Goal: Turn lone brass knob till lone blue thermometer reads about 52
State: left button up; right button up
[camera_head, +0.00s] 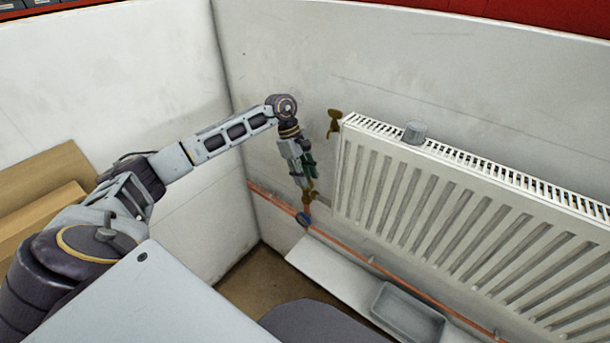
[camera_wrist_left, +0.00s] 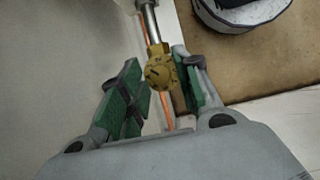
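The brass knob (camera_head: 310,197) sits low at the left end of the radiator. In the left wrist view the brass knob (camera_wrist_left: 160,75) faces me, with dark marks on its face, below a metal pipe. My left gripper (camera_head: 304,172) points down just above the knob. Its green-padded fingers (camera_wrist_left: 158,82) are open on either side of the knob, with a visible gap at each side. The blue thermometer (camera_head: 303,219) is a small round dial on the copper pipe just below the knob; its reading is too small to make out. My right gripper is out of view.
The white radiator (camera_head: 440,210) fills the right, with a grey cylinder (camera_head: 415,131) on top. A brass fitting (camera_head: 334,122) is at its upper left corner. A copper pipe (camera_head: 385,272) runs below, near a grey tray (camera_head: 408,312). Walls close off the corner.

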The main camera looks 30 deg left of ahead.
pick_arm(q)
jog(key=shift+v, duration=6)
jog(key=shift+s, duration=0.1)
